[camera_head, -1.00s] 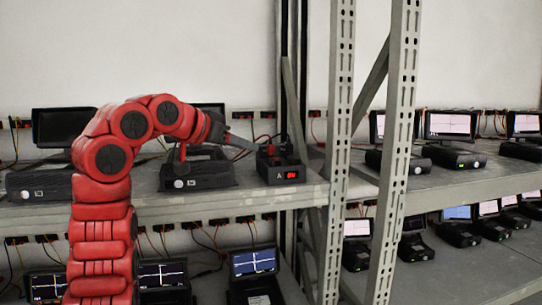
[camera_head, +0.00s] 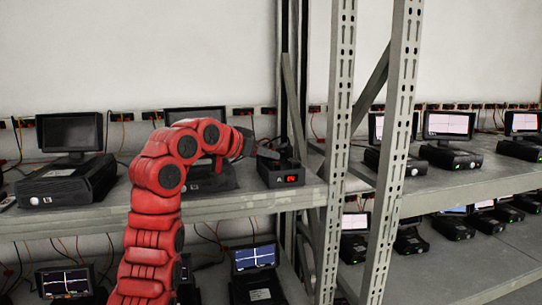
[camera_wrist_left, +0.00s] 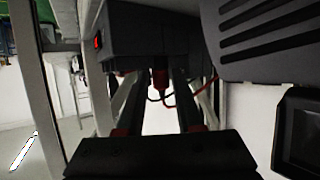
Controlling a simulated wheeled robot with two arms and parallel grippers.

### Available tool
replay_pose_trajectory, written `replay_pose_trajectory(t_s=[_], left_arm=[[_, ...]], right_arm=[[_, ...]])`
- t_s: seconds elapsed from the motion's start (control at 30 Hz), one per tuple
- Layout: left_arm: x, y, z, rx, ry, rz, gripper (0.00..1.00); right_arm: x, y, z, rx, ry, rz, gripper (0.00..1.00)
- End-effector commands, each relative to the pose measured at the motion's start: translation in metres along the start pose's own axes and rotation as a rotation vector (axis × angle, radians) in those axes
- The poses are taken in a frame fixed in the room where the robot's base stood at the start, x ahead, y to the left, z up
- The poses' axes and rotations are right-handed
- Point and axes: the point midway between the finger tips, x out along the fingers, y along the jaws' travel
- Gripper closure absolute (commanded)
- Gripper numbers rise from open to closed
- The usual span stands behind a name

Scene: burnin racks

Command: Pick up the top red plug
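A small black box (camera_head: 280,176) marked A, with a red lit digit, stands at the right end of the upper left shelf. It also shows at the top of the left wrist view (camera_wrist_left: 150,35), turned on its side. In that view a red plug (camera_wrist_left: 160,79) sits at the box, between and just beyond the two fingers, with a cable near it. My left gripper (camera_wrist_left: 157,90) is open, its fingers apart on either side of the plug. In the head view the gripper (camera_head: 262,150) is at the box's left side, and the plug is hard to make out. My right gripper is out of view.
A computer with a dark monitor (camera_head: 70,132) stands left on the same shelf, and another unit (camera_head: 208,178) is behind my arm. A perforated grey post (camera_head: 338,150) rises right of the box. Lower shelves hold several testers with lit screens (camera_head: 254,257).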

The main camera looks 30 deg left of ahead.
Motion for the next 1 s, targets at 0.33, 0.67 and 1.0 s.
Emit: replay_pose_trajectory(t_s=[0.33,0.67,1.0], left_arm=[[0.000,0.000,0.000,0.000,0.000,0.000,1.00],[-0.001,0.000,-0.003,0.002,-0.003,-0.001,1.00],[-0.009,0.000,-0.022,0.000,-0.002,-0.001,1.00]], right_arm=[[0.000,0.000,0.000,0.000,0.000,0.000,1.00],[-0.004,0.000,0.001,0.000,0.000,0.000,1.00],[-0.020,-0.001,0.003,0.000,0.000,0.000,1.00]])
